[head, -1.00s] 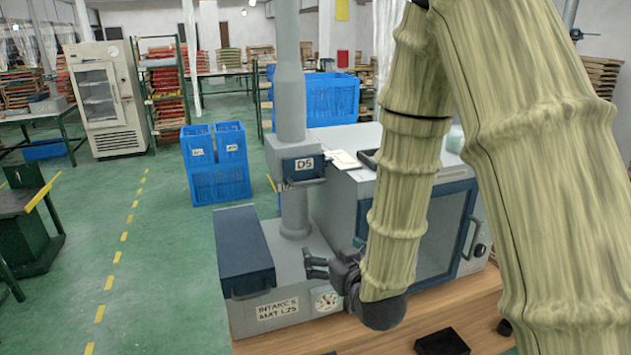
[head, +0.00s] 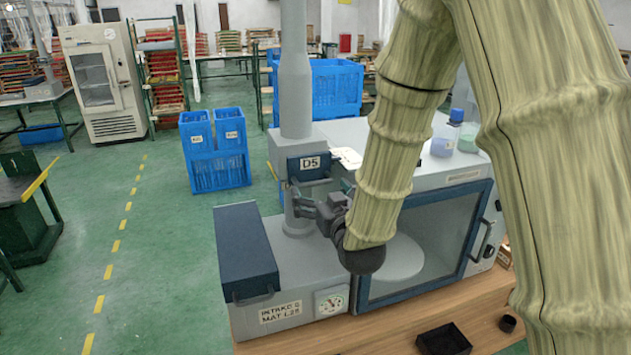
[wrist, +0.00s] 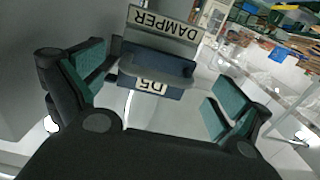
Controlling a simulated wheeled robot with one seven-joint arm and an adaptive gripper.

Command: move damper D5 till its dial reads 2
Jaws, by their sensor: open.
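Damper D5 (head: 308,166) is a dark blue block with a white D5 label on a grey upright duct (head: 296,100). My gripper (head: 316,196) is at the duct, just below and in front of the block. In the wrist view my open gripper (wrist: 155,92) has its green-padded fingers spread wide. The blue D5 block (wrist: 155,70), with a grey bar along it, shows between them; contact cannot be told. A DAMPER sign (wrist: 163,28) is above it. The round dial (head: 331,303) is on the front of the intake box; its needle is too small to read.
A dark blue lid (head: 245,250) covers the left of the intake box. A grey cabinet with a blue-framed window (head: 425,245) stands right of the duct, with jars (head: 455,138) on top. A black tray (head: 443,338) sits on the wooden bench front.

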